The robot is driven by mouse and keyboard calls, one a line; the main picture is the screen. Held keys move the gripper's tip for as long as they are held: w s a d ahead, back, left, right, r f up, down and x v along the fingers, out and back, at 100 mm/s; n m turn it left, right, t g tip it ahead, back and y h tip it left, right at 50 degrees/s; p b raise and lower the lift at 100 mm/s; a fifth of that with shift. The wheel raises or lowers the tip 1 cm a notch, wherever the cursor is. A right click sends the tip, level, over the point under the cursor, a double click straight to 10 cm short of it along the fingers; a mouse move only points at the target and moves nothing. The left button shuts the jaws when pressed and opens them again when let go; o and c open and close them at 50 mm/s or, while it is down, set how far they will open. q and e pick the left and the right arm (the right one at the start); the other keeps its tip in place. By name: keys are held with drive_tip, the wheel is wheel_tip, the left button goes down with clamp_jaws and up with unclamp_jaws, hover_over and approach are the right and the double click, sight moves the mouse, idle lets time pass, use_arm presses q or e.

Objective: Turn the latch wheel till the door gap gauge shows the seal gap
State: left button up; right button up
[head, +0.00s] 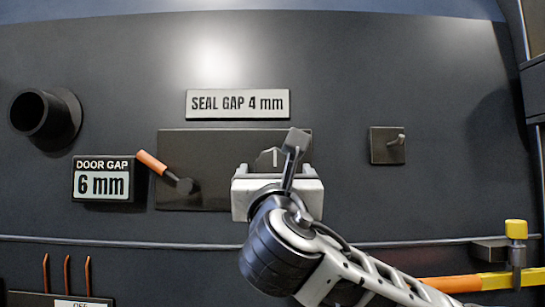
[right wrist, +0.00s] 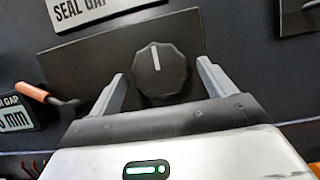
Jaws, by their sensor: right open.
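The latch wheel is a dark scalloped knob with a white line (right wrist: 158,72) on a dark plate (head: 225,140). In the right wrist view its line points nearly straight up. In the head view my right gripper (head: 274,174) hides most of the wheel. In the right wrist view my right gripper (right wrist: 160,78) is open, one finger on either side of the wheel's lower part. I cannot tell whether they touch it. The door gap gauge (head: 102,182) reads 6 mm. A sign (head: 238,104) above the plate reads SEAL GAP 4 mm. My left gripper is out of view.
An orange-handled lever (head: 153,162) juts out beside the gauge, left of the wheel. A black pipe stub (head: 42,115) sticks out at upper left. A small hook plate (head: 388,145) is on the right. A rail (head: 130,243) runs below. A yellow-capped post (head: 516,232) stands at lower right.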

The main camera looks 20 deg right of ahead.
drive_tip(key=shift+p+x, duration=0.35)
drive_tip(key=shift+x, duration=1.05)
drive_tip(key=c, duration=0.9)
drive_tip(key=shift+c, duration=0.2)
drive_tip(key=shift+f+m, duration=0.15)
drive_tip(key=shift+m, duration=0.15)
